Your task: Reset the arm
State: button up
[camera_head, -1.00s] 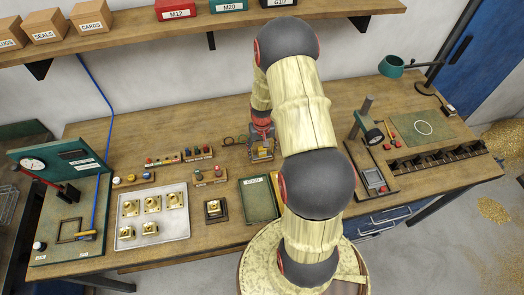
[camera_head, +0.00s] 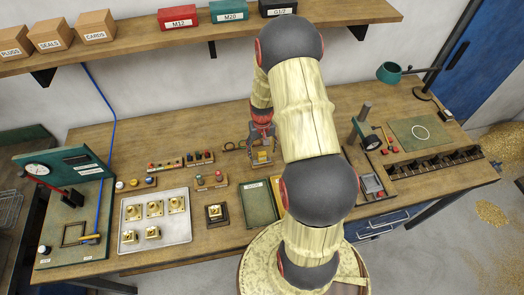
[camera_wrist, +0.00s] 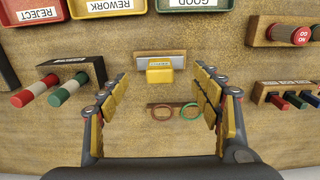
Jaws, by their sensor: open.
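My gripper (camera_head: 262,150) hangs above the back middle of the bench in the head view. In the wrist view my gripper (camera_wrist: 160,88) has its yellow-padded fingers wide apart, with nothing held between them. Below, seen between the fingers, are a small yellow block with a grey plate (camera_wrist: 160,70) and two thin rings, one reddish and one green (camera_wrist: 190,110). My arm rises through the middle of the head view and is bent over the bench, hiding part of it.
A metal tray (camera_head: 185,236) of brass parts lies left, beside a gauge stand (camera_head: 47,250). A green bin (camera_head: 258,203) is beside my arm; the wrist view shows REJECT (camera_wrist: 35,15), REWORK and GOOD bins. A shelf (camera_head: 140,43) with boxes spans the back. A dark-headed stand (camera_head: 361,130) is right.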

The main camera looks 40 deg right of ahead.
jog(key=shift+r+p, duration=0.5)
jog(key=shift+r, duration=0.6)
jog(key=s+a+r+n+t+b, duration=0.2)
jog(key=s+a+r+b, duration=0.3)
jog(key=a, duration=0.4)
jog(key=s+a+r+n+t+b, duration=0.1)
jog(key=s+a+r+n+b, duration=0.1)
jog(key=s+a+r+b, duration=0.3)
jog(key=s+a+r+n+t+b, duration=0.2)
jog(key=s+a+r+b, duration=0.3)
jog(key=a+r+b, duration=0.4)
jog(key=a, duration=0.3)
jog(key=shift+a+t, duration=0.3)
jog(key=shift+a, duration=0.05)
